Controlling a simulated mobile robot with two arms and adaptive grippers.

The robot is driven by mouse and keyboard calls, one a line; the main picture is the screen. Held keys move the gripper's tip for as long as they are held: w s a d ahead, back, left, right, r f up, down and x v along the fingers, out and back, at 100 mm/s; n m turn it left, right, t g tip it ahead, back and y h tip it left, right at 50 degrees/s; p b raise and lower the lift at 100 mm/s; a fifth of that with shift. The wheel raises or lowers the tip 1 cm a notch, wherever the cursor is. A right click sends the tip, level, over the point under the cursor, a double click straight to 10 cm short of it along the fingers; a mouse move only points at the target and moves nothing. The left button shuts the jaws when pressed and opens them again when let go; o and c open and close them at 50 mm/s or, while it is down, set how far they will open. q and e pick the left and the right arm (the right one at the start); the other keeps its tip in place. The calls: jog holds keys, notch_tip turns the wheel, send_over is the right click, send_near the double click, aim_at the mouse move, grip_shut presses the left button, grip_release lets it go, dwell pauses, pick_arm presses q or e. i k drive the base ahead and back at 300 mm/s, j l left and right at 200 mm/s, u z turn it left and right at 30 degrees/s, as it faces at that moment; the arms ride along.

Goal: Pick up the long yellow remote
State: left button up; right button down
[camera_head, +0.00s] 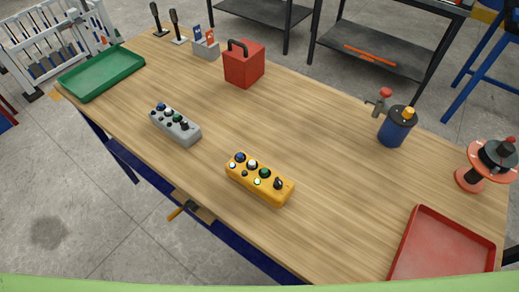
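The long yellow remote (260,180) lies on the wooden table (320,150) near the middle of its front edge. Its top carries several round buttons and a black knob at the right end. A shorter grey remote (175,125) with similar buttons lies to its left and farther back. Neither of my grippers shows in the head view, and nothing touches the yellow remote.
A green tray (72,84) sits at the left end and a red tray (408,257) at the right front. Table around the yellow remote is clear.

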aim_at(252, 179)
jog(key=k, duration=1.5)
